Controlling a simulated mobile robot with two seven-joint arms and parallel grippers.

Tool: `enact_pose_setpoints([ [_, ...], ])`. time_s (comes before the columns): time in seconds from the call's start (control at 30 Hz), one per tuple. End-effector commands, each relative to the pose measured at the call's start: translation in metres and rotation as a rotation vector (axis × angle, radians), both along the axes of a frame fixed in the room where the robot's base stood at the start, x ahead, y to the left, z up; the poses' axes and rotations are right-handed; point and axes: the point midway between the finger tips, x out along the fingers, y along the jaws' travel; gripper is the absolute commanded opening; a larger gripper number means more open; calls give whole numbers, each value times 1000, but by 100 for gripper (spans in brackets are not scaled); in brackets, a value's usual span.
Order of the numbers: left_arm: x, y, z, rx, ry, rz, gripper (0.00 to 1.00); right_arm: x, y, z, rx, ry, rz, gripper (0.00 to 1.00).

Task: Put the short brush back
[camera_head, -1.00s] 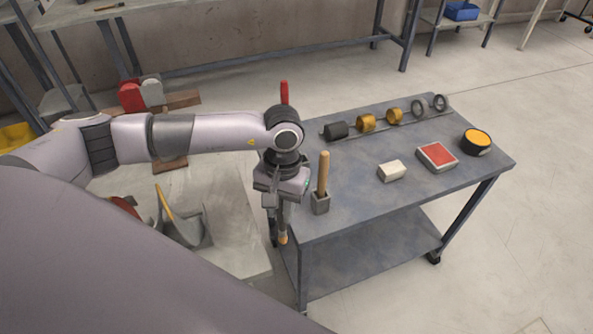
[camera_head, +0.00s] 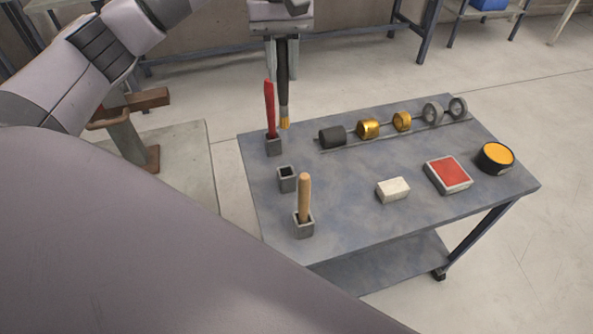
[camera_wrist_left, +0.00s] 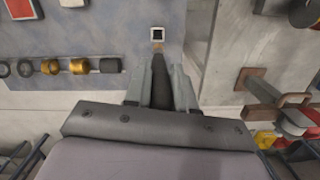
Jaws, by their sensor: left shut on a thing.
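The short brush (camera_head: 284,92) has a dark handle and a tan tip. My left gripper (camera_head: 281,70) is shut on its handle and holds it upright, tip down, above the far left part of the table. The left wrist view shows the brush (camera_wrist_left: 159,90) between the fingers. An empty square holder (camera_head: 288,179) stands at the table's left side, apart from the brush; it also shows ahead of the fingers in the left wrist view (camera_wrist_left: 157,34). My right gripper is not in view.
A red-handled tool (camera_head: 269,108) stands in the holder behind the empty one, close to the brush. A wooden handle (camera_head: 304,192) stands in the front holder. Several rings and cylinders line a rail. A white block (camera_head: 393,189), red pad (camera_head: 448,173) and yellow-topped tin (camera_head: 495,157) lie right.

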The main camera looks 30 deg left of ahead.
Motion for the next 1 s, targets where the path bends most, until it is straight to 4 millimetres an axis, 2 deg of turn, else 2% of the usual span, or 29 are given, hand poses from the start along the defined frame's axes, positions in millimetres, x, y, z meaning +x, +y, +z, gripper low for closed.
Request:
enact_pose_setpoints([
  [0.17,-1,-1,-23,-1,4,-3,0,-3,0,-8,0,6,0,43],
  [0.5,-2,-1,-95,-2,6,-1,0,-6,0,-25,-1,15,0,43],
  [0.7,-1,0,-139,0,4,-1,0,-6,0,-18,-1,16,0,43],
  [0.8,-1,0,-151,-1,2,0,0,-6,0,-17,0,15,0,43],
  [1.0,-1,0,-164,-1,2,-1,0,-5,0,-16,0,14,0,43],
])
